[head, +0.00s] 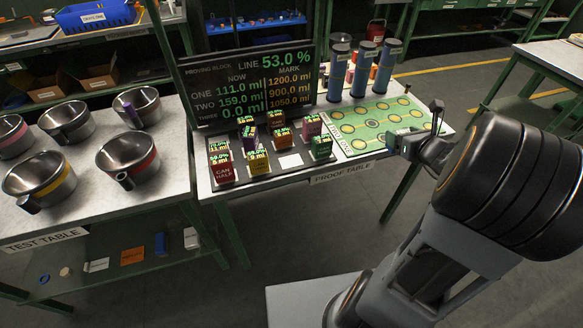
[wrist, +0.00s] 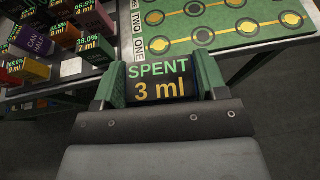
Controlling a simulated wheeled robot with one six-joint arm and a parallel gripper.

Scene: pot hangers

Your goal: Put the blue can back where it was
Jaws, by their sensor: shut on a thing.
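My gripper (head: 398,142) is at the right of the proof table (head: 235,187), by the right edge of the green mat. In the wrist view my gripper (wrist: 157,85) has its green fingers shut on a dark blue can (wrist: 158,93), whose label reads "SPENT 3 ml". The can appears clear of the table. Several coloured cans stand in rows on the table, among them a red can (head: 222,172), a yellow can (head: 258,164) and a green can (head: 320,148). A bare white square (head: 291,161) lies between the yellow and green cans; it also shows in the wrist view (wrist: 70,67).
The green mat (head: 357,143) has several yellow discs. Tall blue cylinders (head: 362,70) stand behind it. A display board (head: 245,85) stands behind the cans. The test table (head: 95,205) at left holds several metal pots. Open floor lies in front.

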